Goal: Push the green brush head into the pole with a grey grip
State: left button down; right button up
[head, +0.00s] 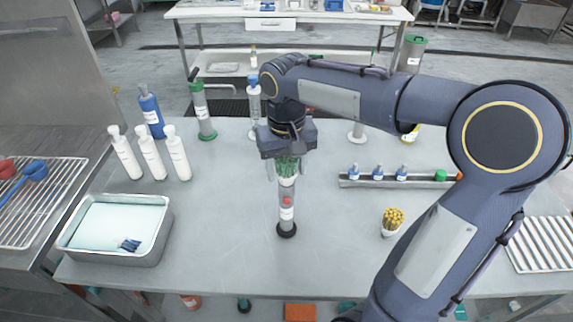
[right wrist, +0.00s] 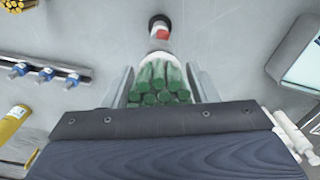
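A bundle of green bristles with a white lower part, the green brush head (head: 288,166), sits between the fingers of my right gripper (head: 288,178), which points down. In the right wrist view the bristle ends (right wrist: 158,84) fill the gap between the two fingers, which appear to press on its sides. Right below it stands an upright clear tube (head: 287,212) with a red part, a white label and a black foot. Whether brush head and tube touch, I cannot tell. I see no clearly grey grip on any pole. My left gripper is out of view.
A white cup of yellow sticks (head: 392,222) stands nearer. A metal tray (head: 150,256) and several white bottles (head: 152,155) are at left. The table's front middle is clear.

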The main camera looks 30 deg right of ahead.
jog(key=o, duration=0.3)
jog(key=shift+r, duration=0.1)
notch_tip(320, 180, up, 8)
jog(key=shift+f, duration=0.2)
jog(key=shift+s, duration=0.1)
dwell(0.5)
jog(key=s+a+f+t+y, duration=0.1)
jog(key=s+f+t, duration=0.1)
jog(key=s, duration=0.3)
jog(key=s+a+f+t+y, duration=0.1)
jog(key=s+f, duration=0.4)
jog(key=s, duration=0.1)
jog(key=s+a+f+t+y, duration=0.1)
jog(key=s+a+f+t, duration=0.1)
jog(key=s, duration=0.3)
jog(key=shift+s+f+n+t+y, duration=0.15)
jog(key=shift+s+f+n+y, duration=0.05)
jog(key=shift+f, duration=0.25)
jog(key=shift+s+f+n+t+y, duration=0.15)
jog(key=shift+f+n+y, duration=0.05)
jog(key=shift+f, duration=0.25)
